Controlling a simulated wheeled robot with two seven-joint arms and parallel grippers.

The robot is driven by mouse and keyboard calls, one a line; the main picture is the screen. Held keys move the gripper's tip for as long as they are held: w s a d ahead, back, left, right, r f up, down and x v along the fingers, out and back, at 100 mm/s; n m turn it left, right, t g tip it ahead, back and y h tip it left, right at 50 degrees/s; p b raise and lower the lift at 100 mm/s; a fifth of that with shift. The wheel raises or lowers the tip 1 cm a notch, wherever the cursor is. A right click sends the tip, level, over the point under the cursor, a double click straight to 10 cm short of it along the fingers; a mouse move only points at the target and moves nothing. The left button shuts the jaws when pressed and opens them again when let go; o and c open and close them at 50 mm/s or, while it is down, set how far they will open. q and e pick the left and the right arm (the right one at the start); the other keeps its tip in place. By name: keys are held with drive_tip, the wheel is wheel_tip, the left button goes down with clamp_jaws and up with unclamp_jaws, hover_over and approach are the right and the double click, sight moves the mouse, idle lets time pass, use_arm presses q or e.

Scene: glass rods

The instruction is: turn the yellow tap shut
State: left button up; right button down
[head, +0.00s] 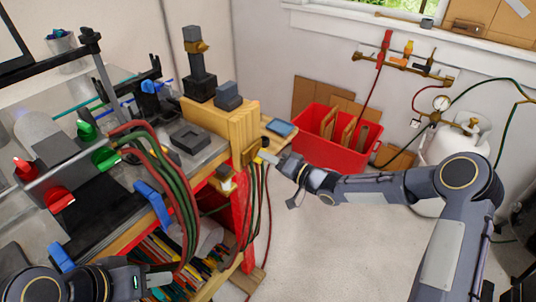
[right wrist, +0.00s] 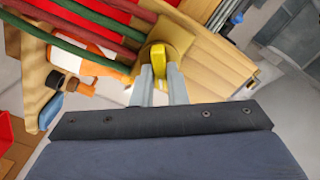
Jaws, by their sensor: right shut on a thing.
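The yellow tap (right wrist: 158,53) is a small rounded lever on a brass fitting (right wrist: 172,38) at the wooden bench end, in the right wrist view. My right gripper (right wrist: 161,72) is shut on the tap, with one finger on either side of it. In the head view, my right gripper (head: 266,157) reaches in from the right to the brass fitting (head: 250,153), and its fingers mostly hide the tap. My left gripper (head: 157,279) is at the lower left, apart from the tap; its finger gap is unclear.
Red and green hoses (head: 180,190) hang in front of the bench beside the fitting. A red bin (head: 345,155) stands on the floor behind my right arm. A white gas cylinder (head: 455,145) stands at the right. Colored rods (head: 175,255) fill the shelf below.

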drive_tip(key=shift+f+m+p, duration=0.1)
drive_tip(key=shift+m+p, duration=0.7)
drive_tip(key=shift+m, duration=2.6)
drive_tip(key=c, duration=1.4)
unclamp_jaws()
drive_tip(key=shift+c, duration=0.2)
drive_tip(key=shift+d, duration=0.15)
drive_tip(key=b+v, duration=0.1)
drive_tip(key=v, duration=0.6)
drive_tip(key=shift+s+d, duration=0.2)
